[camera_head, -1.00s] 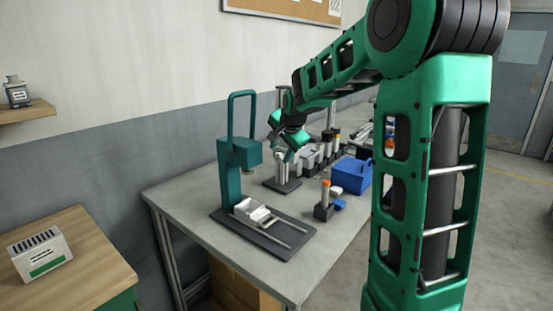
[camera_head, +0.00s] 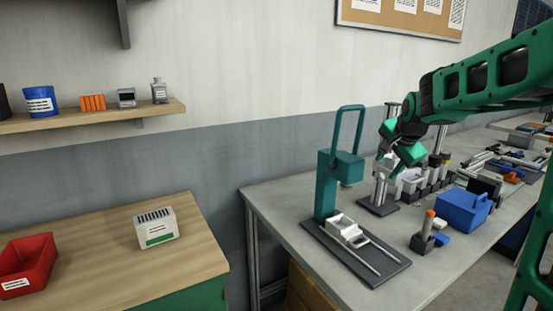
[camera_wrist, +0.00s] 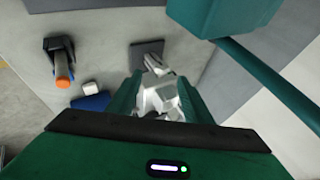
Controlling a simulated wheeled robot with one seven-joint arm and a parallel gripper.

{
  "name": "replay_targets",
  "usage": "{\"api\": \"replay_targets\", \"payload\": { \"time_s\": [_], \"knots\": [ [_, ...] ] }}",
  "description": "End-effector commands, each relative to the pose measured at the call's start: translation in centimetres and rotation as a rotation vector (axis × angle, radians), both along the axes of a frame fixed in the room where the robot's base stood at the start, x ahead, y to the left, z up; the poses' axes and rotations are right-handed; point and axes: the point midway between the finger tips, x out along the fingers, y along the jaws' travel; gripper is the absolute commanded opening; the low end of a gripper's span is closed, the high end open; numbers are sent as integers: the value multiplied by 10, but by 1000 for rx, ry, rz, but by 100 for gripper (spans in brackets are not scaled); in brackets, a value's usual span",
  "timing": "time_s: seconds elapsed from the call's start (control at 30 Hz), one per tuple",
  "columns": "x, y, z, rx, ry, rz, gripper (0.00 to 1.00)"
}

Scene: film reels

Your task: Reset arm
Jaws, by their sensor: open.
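My green gripper (camera_head: 384,157) is above the grey workbench (camera_head: 285,202), right of the teal press (camera_head: 326,185) in the camera_head view. In the wrist view my gripper (camera_wrist: 157,82) has its two green fingers apart. White and grey parts (camera_wrist: 160,97) show between and beyond the fingers; I cannot tell whether they touch. A small stand with a dark base (camera_head: 374,208) is below the gripper in the camera_head view.
A blue bin (camera_head: 465,210) and an orange-topped tool (camera_head: 427,228) stand on the workbench's right side. A wooden table (camera_head: 105,262) at left holds a red bin (camera_head: 28,265) and a white slotted box (camera_head: 156,227). A shelf (camera_head: 80,117) holds several small items.

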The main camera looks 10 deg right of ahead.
Motion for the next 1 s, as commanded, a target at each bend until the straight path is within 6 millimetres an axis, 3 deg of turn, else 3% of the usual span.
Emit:
{"api": "replay_targets", "payload": {
  "time_s": [0.07, 0.17, 0.5, 0.6, 0.7, 0.83, 1.0],
  "knots": [
    [-16, 0, -4, -18, 32, 18, 46],
    [-57, -1, -16, -61, 116, 70, 46],
    [-265, 19, -83, -130, 512, 420, 46],
    [-319, 32, -101, -112, 595, 536, 46],
    [-360, 44, -115, -86, 652, 635, 46],
    [-392, 55, -126, -62, 691, 721, 46],
    [-404, 59, -130, -52, 704, 756, 46]
  ]
}}
